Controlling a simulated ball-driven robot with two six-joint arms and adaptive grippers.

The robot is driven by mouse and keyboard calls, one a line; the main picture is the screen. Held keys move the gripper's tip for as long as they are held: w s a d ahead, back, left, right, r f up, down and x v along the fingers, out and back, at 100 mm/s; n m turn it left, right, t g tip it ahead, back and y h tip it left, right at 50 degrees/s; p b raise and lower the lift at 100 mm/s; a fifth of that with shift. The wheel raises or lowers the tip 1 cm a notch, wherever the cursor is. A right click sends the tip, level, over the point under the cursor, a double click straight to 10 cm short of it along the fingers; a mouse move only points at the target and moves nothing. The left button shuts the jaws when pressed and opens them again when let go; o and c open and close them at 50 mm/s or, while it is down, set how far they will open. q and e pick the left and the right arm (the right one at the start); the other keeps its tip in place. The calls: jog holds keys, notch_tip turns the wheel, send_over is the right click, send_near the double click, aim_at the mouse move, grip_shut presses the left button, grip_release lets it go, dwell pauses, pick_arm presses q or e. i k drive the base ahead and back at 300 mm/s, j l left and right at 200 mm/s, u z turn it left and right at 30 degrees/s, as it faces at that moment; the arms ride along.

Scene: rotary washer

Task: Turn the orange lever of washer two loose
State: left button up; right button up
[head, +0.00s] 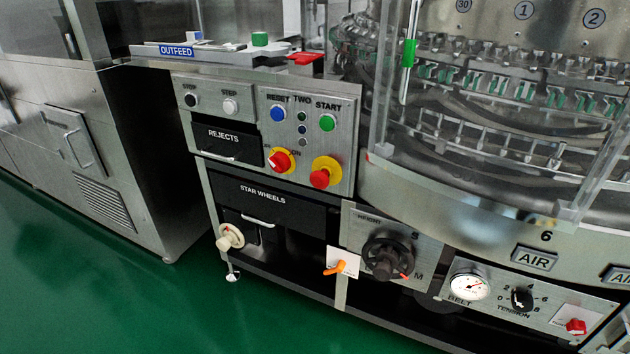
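A small orange lever (336,268) sits on a white plate (345,261) low on the front of the washer (395,235). It lies near horizontal with a slight tilt, its left end lower. It is just left of a black handwheel (387,258) and below the star wheels drawer (262,200). The small print on the white plate cannot be read. Neither of my grippers shows in the head view.
Red emergency knob (320,177), red switch (280,160) and blue and green buttons are on the panel above. A cream knob (230,238) is left. A gauge (468,286) and tension dial (522,299) are right. Green floor (190,300) in front is clear.

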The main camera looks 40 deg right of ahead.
aim_at(341, 266)
jog(key=z, duration=1.2)
